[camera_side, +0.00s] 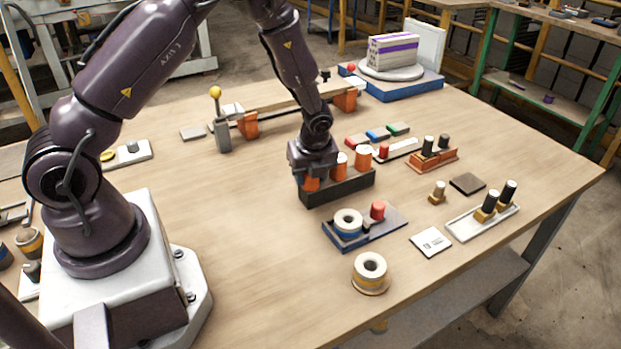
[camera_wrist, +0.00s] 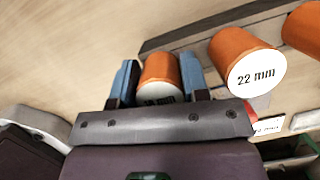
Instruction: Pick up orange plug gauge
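Orange plug gauges stand in a row in a dark block (camera_side: 345,187) near the middle of the table. My gripper (camera_side: 312,182) points down over the near-left end of this block. In the wrist view my two blue fingers (camera_wrist: 160,78) stand on either side of one orange plug gauge (camera_wrist: 159,68). Its white face is partly hidden by my gripper body. The fingers look very close to its sides; I cannot tell whether they press on it. A second orange gauge (camera_wrist: 243,55), marked 22 mm, is just to the right, with a third (camera_wrist: 305,28) beyond.
A blue tray (camera_side: 375,240) with a ring and red plug lies in front of the block. A striped ring (camera_side: 370,272) stands nearer the table edge. Small red, blue and green pieces lie behind. The table left of the block is clear.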

